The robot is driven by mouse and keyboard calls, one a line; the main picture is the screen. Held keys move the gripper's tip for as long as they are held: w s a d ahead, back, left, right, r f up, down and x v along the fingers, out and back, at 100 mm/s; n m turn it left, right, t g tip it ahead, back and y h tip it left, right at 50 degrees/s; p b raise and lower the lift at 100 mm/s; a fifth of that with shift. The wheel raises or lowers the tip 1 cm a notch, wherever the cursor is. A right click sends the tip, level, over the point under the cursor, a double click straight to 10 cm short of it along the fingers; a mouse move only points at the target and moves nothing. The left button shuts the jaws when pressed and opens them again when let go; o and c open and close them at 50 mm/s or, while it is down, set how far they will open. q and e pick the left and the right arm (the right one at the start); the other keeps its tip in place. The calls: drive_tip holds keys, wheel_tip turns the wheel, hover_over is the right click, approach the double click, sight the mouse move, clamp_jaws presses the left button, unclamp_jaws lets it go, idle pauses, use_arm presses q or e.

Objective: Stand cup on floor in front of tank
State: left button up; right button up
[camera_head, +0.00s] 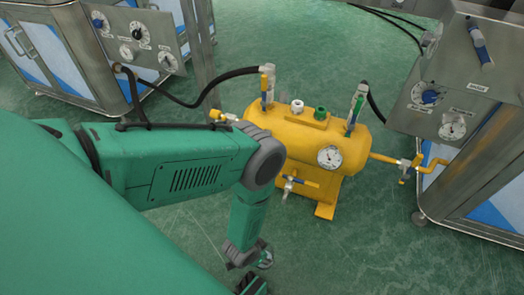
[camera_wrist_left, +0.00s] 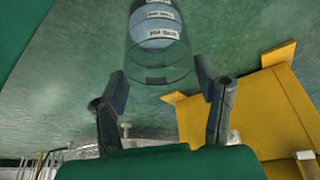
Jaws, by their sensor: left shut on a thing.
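The yellow tank (camera_head: 310,145) stands on the green floor in the middle of the head view, with a gauge and valves on it. A yellow part of it shows at the right of the left wrist view (camera_wrist_left: 265,110). My left gripper (camera_wrist_left: 160,80) is shut on a clear cup (camera_wrist_left: 158,45), with one finger on each side. The cup has white labels and dark ring lines. In the head view my left arm reaches down in front of the tank, and the gripper there is mostly cut off by the lower edge. My right gripper is not in view.
Steel cabinets with gauge panels stand at the upper left (camera_head: 50,60) and at the right (camera_head: 470,190). A black hose (camera_head: 190,100) runs from the left panel to the tank. The green floor (camera_head: 370,255) in front of the tank is clear.

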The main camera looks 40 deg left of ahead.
use_arm(q)
wheel_tip(320, 180, down, 5)
drive_tip(key=shift+d+f+b, duration=0.1)
drive_tip(key=shift+b, duration=1.15)
drive_tip(key=o, duration=1.6)
drive_tip(key=shift+o, duration=0.2)
